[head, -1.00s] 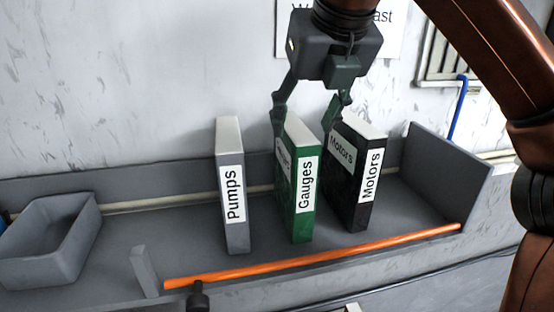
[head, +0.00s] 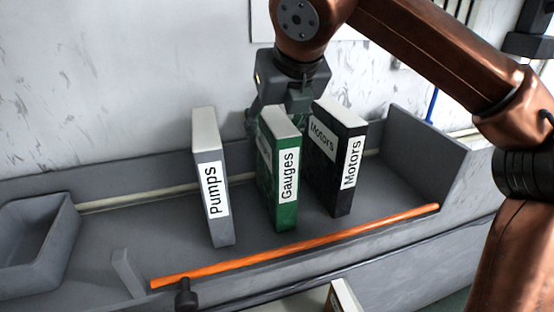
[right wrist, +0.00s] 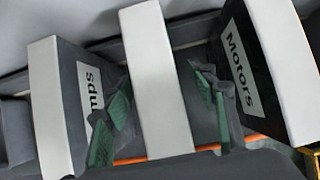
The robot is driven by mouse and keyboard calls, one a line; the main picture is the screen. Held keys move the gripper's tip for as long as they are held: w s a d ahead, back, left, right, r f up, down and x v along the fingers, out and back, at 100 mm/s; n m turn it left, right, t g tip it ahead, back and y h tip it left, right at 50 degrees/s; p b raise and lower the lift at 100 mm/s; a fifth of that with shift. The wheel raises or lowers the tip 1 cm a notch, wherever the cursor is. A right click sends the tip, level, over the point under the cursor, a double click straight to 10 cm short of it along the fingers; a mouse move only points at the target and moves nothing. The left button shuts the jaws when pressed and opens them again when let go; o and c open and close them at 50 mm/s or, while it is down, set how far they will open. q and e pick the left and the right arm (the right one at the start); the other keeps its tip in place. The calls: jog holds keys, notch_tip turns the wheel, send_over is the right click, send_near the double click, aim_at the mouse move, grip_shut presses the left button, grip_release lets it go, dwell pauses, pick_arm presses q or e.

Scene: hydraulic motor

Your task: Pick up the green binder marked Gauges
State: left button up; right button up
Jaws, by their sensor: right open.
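The green binder marked Gauges (head: 286,185) stands upright on the grey shelf, between the grey Pumps binder and the black Motors binder. In the right wrist view its white top (right wrist: 155,75) runs up the middle. My right gripper (head: 279,112) is open, at the binder's upper part from behind and above. In the right wrist view my right gripper (right wrist: 162,118) has one green-padded finger on each side of the binder, with visible gaps. The fingertips are partly hidden by the binder in the head view. My left gripper is not in view.
The Pumps binder (head: 212,185) stands to the left and the Motors binder (head: 339,165) close to the right. An orange bar (head: 300,246) runs along the shelf's front edge. A grey bin (head: 35,240) sits at the left. A wall is behind.

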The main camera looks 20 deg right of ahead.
jog(key=shift+a, duration=0.1)
jog(key=shift+c, duration=0.5)
jog(key=shift+c, duration=0.9)
grip_shut()
